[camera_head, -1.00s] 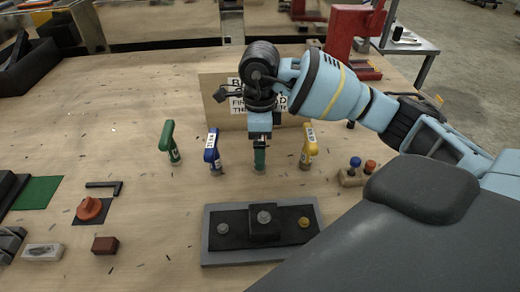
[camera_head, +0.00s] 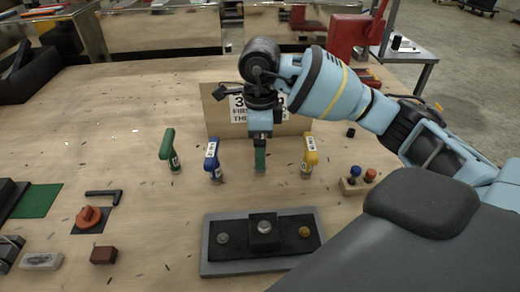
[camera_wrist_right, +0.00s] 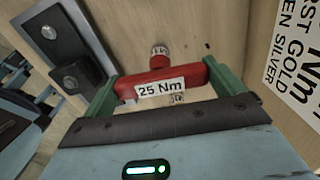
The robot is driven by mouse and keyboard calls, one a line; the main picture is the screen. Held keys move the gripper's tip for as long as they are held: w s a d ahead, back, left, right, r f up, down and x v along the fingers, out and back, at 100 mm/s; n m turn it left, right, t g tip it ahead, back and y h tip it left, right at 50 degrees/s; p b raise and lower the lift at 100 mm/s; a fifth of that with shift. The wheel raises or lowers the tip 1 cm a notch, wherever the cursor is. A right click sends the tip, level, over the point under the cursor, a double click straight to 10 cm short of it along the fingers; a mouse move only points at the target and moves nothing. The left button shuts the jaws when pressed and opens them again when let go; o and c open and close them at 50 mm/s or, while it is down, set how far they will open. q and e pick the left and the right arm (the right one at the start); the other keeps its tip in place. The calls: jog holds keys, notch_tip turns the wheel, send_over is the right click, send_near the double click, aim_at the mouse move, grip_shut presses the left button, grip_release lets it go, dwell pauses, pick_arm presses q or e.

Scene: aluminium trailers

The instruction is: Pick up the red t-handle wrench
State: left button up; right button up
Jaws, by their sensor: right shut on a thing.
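The red t-handle wrench (camera_wrist_right: 160,80) shows in the right wrist view, with a white "25 Nm" label on its red crossbar. Its shaft runs down to a knurled metal end. My right gripper (camera_wrist_right: 168,84) is shut on the crossbar, one green finger at each end. In the head view my right gripper (camera_head: 260,158) points down between the blue wrench (camera_head: 212,160) and the yellow wrench (camera_head: 310,155). It hides most of the red wrench there. I cannot tell whether the wrench's lower end touches the table. My left gripper is out of view.
A green wrench (camera_head: 168,150) stands further left. A sign board (camera_head: 218,120) stands behind the row. A grey-framed black plate (camera_head: 210,262) with several bolts lies in front. A block with blue and red knobs (camera_head: 352,186) sits right. Small parts lie at left.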

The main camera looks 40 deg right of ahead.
notch_tip(320, 180, up, 8)
jog(key=shift+f+p, duration=0.25)
jog(key=shift+p, duration=0.05)
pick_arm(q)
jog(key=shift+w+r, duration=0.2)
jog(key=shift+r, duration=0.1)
pick_arm(e)
jog(key=shift+s+f, duration=0.1)
